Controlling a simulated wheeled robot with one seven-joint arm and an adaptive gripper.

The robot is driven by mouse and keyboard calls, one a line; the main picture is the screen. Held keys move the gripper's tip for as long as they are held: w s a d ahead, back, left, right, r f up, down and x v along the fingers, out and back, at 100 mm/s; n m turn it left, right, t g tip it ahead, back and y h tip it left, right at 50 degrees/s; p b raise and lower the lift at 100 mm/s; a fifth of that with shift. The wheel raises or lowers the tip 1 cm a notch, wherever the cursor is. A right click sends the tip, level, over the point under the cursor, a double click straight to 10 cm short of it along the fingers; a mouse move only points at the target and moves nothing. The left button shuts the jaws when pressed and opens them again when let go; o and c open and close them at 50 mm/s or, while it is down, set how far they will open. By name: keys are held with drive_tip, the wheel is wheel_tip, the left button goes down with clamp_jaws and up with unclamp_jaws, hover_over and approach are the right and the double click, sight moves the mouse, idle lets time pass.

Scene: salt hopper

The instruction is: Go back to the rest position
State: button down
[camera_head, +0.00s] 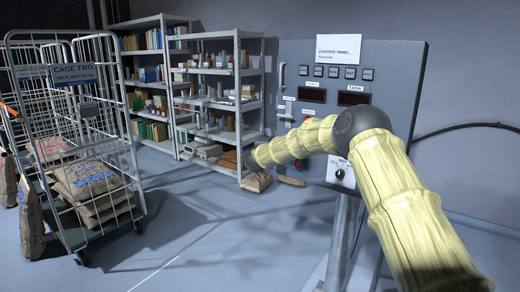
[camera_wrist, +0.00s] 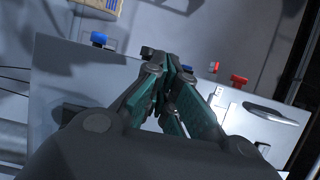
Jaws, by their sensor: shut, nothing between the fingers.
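My arm, in a pale yellow sleeve, crosses the right side of the head view in front of the control panel (camera_head: 400,75). Its far end points left, near the panel's lower left edge; the fingers cannot be made out there. In the wrist view my gripper (camera_wrist: 172,70) has its green and grey fingers together, with nothing between them. It shows over a grey surface (camera_wrist: 60,75) carrying a blue knob (camera_wrist: 98,38), a red knob (camera_wrist: 238,80) and a metal handle (camera_wrist: 272,114). I cannot tell whether the fingertips touch anything.
A wire cage trolley (camera_head: 100,110) with sacks (camera_head: 85,180) stands at the left. Shelves (camera_head: 240,130) with books and jars stand behind. A sack (camera_head: 256,182) lies on the floor near the shelves. The middle floor is clear. A dial (camera_head: 341,172) is low on the panel.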

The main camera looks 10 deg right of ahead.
drive_tip(key=s+a, duration=0.5)
drive_tip(key=a, duration=0.1)
drive_tip(key=s+a+f+n+g+y, duration=0.15)
drive_tip(key=s+f+n, duration=0.25)
drive_tip(key=s+f, duration=0.5)
drive_tip(key=s+a+f+n+g+y+p, duration=0.1)
drive_tip(key=s+a+f+n+y, duration=0.25)
drive_tip(key=f, duration=1.05)
drive_tip(key=s+a+f+n+g+y, duration=0.15)
drive_tip(key=s+f+n, duration=0.25)
drive_tip(key=s+f, duration=0.5)
drive_tip(key=s+f+n+g+y+p, duration=0.1)
drive_tip(key=s+f+n+g, duration=0.35)
drive_tip(key=s+f, duration=1.2)
drive_tip(key=s+d+n+g+p, duration=0.1)
drive_tip(key=s+d+n+g, duration=0.1)
drive_tip(key=s, duration=1.9)
drive_tip(key=s+d+f+n+g+p, duration=0.1)
drive_tip(key=s+n+g, duration=0.3)
drive_tip(key=s, duration=1.7)
drive_tip(key=shift+d+f+n+g+y, duration=0.15)
drive_tip(key=shift+d+n+g+y, duration=0.25)
drive_tip(key=shift+d+g, duration=0.3)
drive_tip(key=shift+w+a, duration=0.1)
